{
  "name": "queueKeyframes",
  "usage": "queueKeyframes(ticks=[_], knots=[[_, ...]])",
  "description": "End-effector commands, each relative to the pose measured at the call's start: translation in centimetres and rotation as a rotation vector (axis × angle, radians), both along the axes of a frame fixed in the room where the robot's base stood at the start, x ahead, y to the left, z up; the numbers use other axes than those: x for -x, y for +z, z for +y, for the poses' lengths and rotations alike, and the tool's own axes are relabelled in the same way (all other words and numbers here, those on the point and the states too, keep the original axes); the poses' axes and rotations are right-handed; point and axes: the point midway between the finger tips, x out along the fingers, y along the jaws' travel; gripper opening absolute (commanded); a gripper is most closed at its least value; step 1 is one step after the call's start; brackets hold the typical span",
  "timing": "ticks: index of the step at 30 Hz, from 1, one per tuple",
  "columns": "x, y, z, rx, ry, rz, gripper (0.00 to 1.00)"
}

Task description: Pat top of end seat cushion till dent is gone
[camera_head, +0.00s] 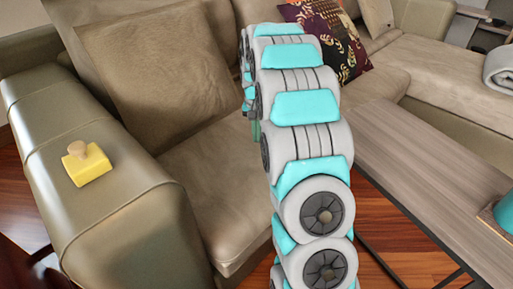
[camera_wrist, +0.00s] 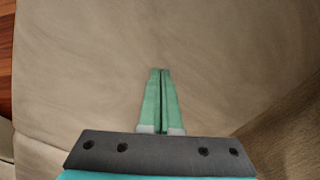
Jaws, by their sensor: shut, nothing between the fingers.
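The end seat cushion (camera_head: 215,190) is tan and lies beside the left armrest, below a large back pillow. It fills most of the wrist view (camera_wrist: 80,60), with faint creases; I cannot make out a clear dent. My gripper (camera_wrist: 160,72) has its green fingers together, with nothing between them, over the cushion. Whether the tips touch the cushion or hover just above it I cannot tell. In the head view my arm hides part of the cushion, and only a bit of green finger (camera_head: 256,131) shows beside it.
A yellow block with a wooden knob (camera_head: 86,163) sits on the left armrest (camera_head: 110,205). The brown back pillow (camera_head: 158,70) stands behind the cushion. A patterned pillow (camera_head: 345,45) lies farther right. A wooden table (camera_head: 430,180) stands close on my arm's right.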

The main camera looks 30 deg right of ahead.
Motion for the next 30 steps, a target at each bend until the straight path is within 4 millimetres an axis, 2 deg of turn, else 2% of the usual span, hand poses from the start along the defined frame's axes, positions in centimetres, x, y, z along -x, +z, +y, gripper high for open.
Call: queueKeyframes(ticks=[15,24,30], knots=[[-0.1,0.2,-0.1,0.001,0.0,-0.004,0.0],[-0.2,2.9,-0.1,0.002,0.0,-0.007,0.0],[-0.1,3.2,-0.1,0.002,0.0,-0.005,0.0]])
